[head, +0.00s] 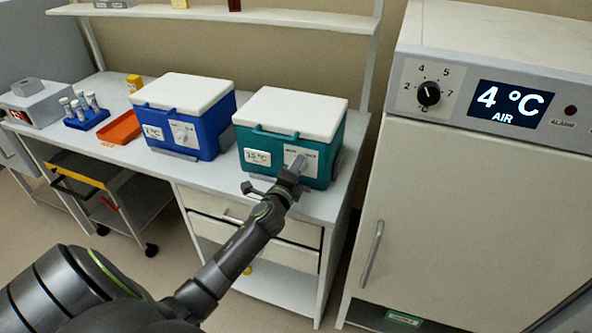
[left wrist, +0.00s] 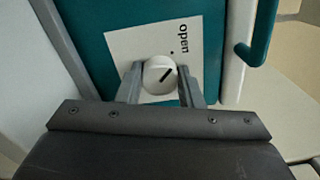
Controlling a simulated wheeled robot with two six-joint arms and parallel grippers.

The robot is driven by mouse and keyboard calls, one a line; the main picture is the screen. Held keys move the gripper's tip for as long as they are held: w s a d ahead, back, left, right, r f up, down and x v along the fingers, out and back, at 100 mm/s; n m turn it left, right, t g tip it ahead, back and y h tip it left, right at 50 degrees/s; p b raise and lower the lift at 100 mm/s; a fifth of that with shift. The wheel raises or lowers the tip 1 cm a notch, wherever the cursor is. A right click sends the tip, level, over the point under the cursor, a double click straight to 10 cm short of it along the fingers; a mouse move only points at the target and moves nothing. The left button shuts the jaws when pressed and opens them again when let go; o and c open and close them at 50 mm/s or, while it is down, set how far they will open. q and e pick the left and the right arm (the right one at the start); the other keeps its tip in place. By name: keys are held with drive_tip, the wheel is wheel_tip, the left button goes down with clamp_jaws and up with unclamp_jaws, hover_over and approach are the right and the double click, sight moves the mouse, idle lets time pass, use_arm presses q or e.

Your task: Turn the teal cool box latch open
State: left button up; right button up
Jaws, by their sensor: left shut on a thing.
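The teal cool box (head: 326,163) with a white lid and a "15 °C" label stands on the bench in the head view. Its front also shows in the left wrist view (left wrist: 90,25). My right gripper is not in view.
A blue cool box (head: 205,142) stands left of the teal one. An orange tray (head: 119,128) and a blue tube rack (head: 88,121) are further left. A tall cabinet (head: 460,200) showing 4 °C stands close on the right.

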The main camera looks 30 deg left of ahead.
use_arm(q)
drive_tip(key=shift+f, duration=0.1)
idle(0.3)
drive_tip(key=o, duration=1)
drive_tip(key=b+v, duration=0.1)
drive_tip(key=v, duration=1.6)
drive_tip(key=shift+s, duration=0.25)
